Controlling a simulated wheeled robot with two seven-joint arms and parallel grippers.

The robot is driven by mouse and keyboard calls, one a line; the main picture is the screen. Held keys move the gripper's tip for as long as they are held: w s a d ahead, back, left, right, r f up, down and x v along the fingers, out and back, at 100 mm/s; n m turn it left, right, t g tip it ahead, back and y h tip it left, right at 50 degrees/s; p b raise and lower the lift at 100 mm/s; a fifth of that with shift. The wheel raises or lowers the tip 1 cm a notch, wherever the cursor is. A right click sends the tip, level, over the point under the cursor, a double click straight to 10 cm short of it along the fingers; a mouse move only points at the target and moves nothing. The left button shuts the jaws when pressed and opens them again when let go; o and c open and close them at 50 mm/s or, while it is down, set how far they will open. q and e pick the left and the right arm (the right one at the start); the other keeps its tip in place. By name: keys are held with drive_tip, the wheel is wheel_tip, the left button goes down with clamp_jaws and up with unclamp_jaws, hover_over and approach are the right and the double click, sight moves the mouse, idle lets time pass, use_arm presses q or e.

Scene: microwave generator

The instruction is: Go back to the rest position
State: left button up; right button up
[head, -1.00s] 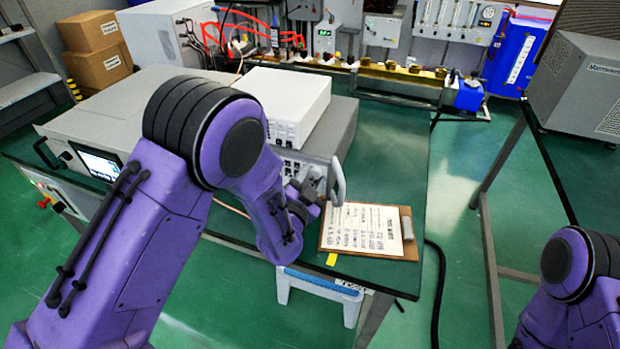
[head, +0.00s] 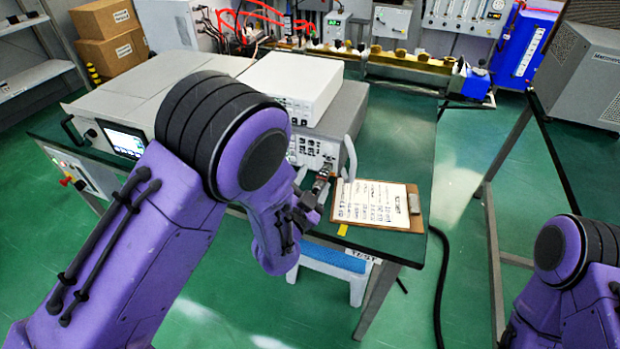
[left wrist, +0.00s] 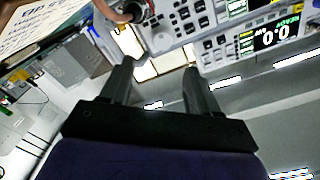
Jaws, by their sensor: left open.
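My left gripper (head: 318,190) is in front of the equipment on the table, near the clipboard's left edge, with my purple forearm hiding part of the bench. In the left wrist view my left gripper (left wrist: 160,85) shows two dark fingers spread apart with nothing between them. Beyond them is an instrument front panel (left wrist: 210,30) with buttons and lit displays. My right arm shows at the lower right of the head view, but its gripper is out of the picture.
A clipboard (head: 415,222) with a printed sheet lies on the dark green table (head: 395,130). A white instrument (head: 290,80) sits on a grey unit. A blue-topped stool (head: 335,262) stands under the table's front edge. A second table is at the right.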

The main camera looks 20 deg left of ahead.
use_arm(q)
drive_tip(key=shift+a, duration=0.15)
drive_tip(key=shift+a, duration=0.1)
drive_tip(key=s+a+f+n+g+y, duration=0.1)
drive_tip(key=s+a+f+n+g, duration=0.25)
drive_tip(key=s+f, duration=0.35)
drive_tip(key=s+a+f+n+g+y+p, duration=0.1)
drive_tip(key=s+a+f+n+g, duration=0.25)
drive_tip(key=s+f, duration=0.35)
drive_tip(key=s+a+f+n+g+y, duration=0.1)
drive_tip(key=s+a+f+n+g, duration=0.2)
drive_tip(key=s+f, duration=0.45)
drive_tip(key=s+a+f+n+g+y, duration=0.1)
drive_tip(key=s+a+f+n+g, duration=0.1)
drive_tip(key=s, duration=0.4)
drive_tip(key=s+a+f+n+g+y+b, duration=0.1)
drive_tip(key=s+a+f+n+g, duration=0.1)
drive_tip(key=s, duration=0.4)
drive_tip(key=shift+a+f+n+g, duration=0.4)
drive_tip(key=shift+a+f, duration=0.05)
drive_tip(key=shift+a, duration=0.1)
